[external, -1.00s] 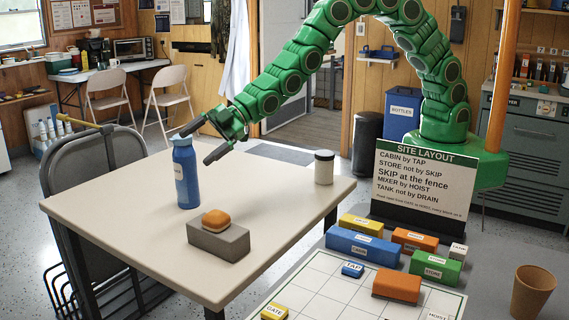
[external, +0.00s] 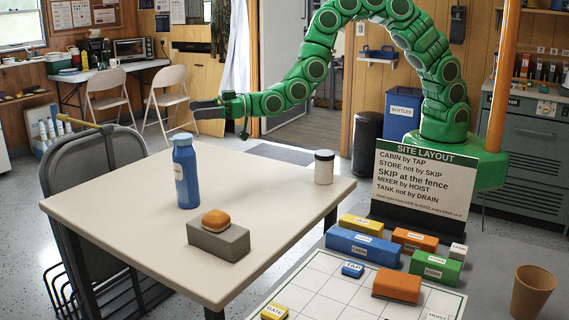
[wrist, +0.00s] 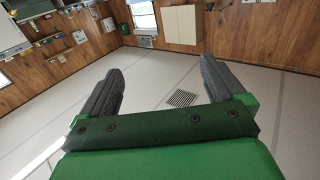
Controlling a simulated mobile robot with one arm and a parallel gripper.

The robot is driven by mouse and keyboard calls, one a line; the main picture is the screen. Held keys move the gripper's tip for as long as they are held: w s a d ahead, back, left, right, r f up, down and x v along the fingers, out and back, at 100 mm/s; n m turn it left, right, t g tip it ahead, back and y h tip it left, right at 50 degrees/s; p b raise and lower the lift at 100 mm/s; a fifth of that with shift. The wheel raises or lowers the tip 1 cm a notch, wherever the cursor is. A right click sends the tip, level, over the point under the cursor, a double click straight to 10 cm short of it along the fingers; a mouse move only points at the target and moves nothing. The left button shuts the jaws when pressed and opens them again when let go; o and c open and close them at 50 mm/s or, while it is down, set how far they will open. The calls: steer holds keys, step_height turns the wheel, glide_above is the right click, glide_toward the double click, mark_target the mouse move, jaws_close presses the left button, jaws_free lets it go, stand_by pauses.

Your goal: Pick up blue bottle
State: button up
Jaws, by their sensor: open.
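The blue bottle (external: 187,175) stands upright on the white table (external: 130,221), near its left-middle part. It has a lighter blue cap and a pale label. My gripper (external: 194,108) is in the air above and behind the bottle, apart from it and a little to its upper right. In the wrist view my gripper (wrist: 158,88) shows its two dark fingers spread wide with nothing between them. The bottle does not show in the wrist view, which looks over floor and far walls.
On the table, an orange-brown bun-shaped object (external: 215,219) rests on a grey block (external: 218,241), in front of the bottle. A white jar with a dark lid (external: 324,168) stands at the table's right. A grey chair (external: 95,165) stands at the left edge. A sign (external: 421,183) stands right.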

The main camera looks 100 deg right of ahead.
glide_toward(179, 165)
steer(key=w+d+f, duration=0.1)
steer(key=w+d, duration=0.1)
steer(key=d, duration=0.1)
steer(key=shift+w+a+f, duration=0.1)
steer(key=shift+w+a, duration=0.2)
steer(key=shift+w, duration=1.05)
steer(key=shift+w+a, duration=0.3)
steer(key=shift+w, duration=1.05)
steer(key=shift+w+a+f, duration=0.1)
steer(key=shift+w+a, duration=0.15)
steer(key=shift+w, duration=1.1)
steer(key=shift+r, duration=0.1)
steer(key=c, duration=1.4)
